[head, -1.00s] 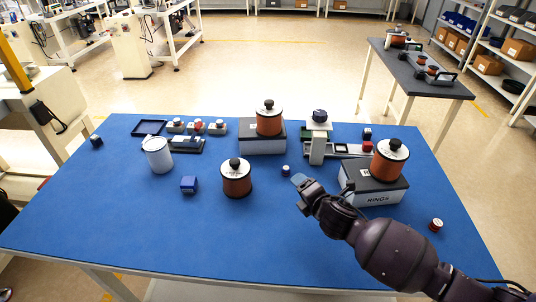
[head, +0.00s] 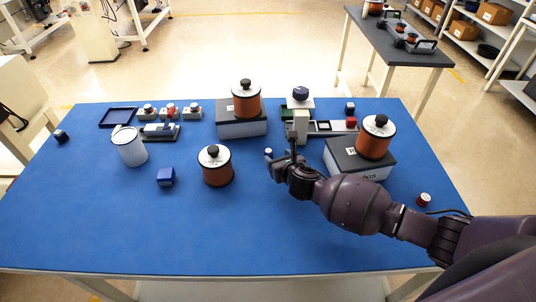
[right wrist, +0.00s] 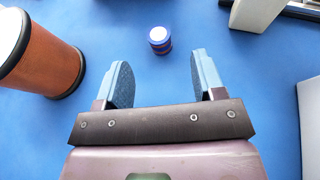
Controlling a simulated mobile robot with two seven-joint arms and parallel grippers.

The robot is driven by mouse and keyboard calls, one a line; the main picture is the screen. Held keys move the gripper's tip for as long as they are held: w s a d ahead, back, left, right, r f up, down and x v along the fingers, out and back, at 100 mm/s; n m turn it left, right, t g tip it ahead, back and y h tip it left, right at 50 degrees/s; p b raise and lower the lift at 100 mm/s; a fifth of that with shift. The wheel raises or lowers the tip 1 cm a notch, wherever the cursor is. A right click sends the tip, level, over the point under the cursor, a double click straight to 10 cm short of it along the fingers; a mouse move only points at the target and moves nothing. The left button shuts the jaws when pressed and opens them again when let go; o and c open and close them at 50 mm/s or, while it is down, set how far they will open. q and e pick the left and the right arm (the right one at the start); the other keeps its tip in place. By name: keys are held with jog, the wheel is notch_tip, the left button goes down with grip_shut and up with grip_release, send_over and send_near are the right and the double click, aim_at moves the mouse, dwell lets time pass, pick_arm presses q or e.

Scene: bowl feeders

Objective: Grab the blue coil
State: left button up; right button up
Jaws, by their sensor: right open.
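The blue coil (right wrist: 160,40) is a small blue spool with a white top. It stands upright on the blue table (head: 90,220), and in the head view (head: 268,152) it shows just beyond my right gripper (head: 274,165). In the right wrist view, my right gripper (right wrist: 158,72) is open and empty. Its two light-blue fingers lie left and right of the coil's line, and the coil is a little ahead of the tips, apart from them. My left gripper is out of view.
A copper-brown canister (head: 217,168) stands left of the gripper. A grey box (head: 358,160) bearing another canister is on the right. A white post fixture (head: 299,127) is behind the coil. The front table is clear.

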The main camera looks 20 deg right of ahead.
aim_at(269, 151)
jog(key=shift+x, duration=1)
jog(key=x, duration=0.2)
jog(key=b+x, duration=0.1)
jog(key=x, duration=0.1)
jog(key=shift+s+a+f+b, duration=0.1)
jog(key=shift+f+b, duration=0.15)
jog(key=shift+b, duration=0.05)
jog(key=shift+w+f, duration=0.1)
jog(key=shift+w, duration=0.4)
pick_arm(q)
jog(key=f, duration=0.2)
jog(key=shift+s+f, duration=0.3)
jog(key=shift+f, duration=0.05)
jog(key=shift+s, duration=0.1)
pick_arm(e)
jog(key=shift+c, duration=0.2)
jog(key=shift+c, duration=1.1)
jog(key=c, duration=0.8)
